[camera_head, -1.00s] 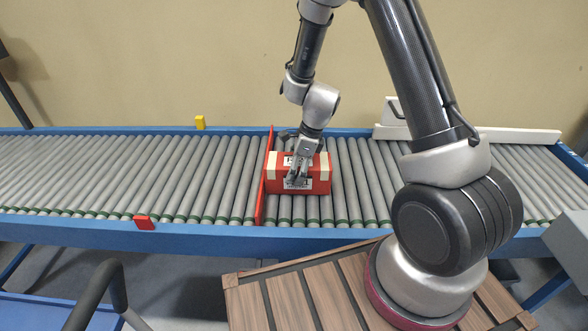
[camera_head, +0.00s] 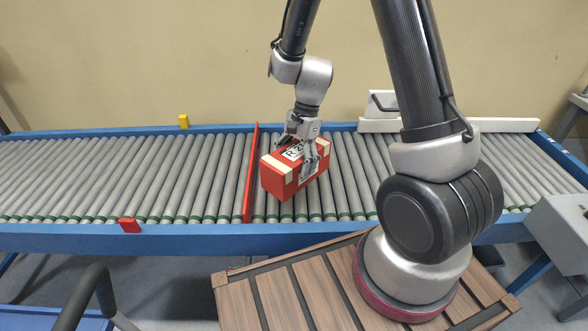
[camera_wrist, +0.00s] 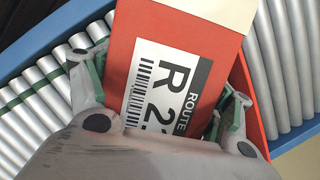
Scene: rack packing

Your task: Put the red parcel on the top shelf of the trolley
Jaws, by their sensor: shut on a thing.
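The red parcel (camera_head: 279,178) has cream tape bands and a white label reading "ROUTE" and "R 2". It is turned at an angle and appears held just above the conveyor rollers, beside the red stop plate (camera_head: 250,172). My gripper (camera_head: 304,150) is shut on it from above, one finger on each side. In the wrist view the parcel (camera_wrist: 190,30) lies between the two fingers of my gripper (camera_wrist: 160,95), its label facing the camera. Part of a blue trolley (camera_head: 40,318) seems to show at the lower left; its top shelf cannot be made out.
The roller conveyor (camera_head: 110,178) with blue rails runs across the view. A white bracket (camera_head: 450,125) stands at the back right. A dark handle bar (camera_head: 88,295) rises at lower left.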

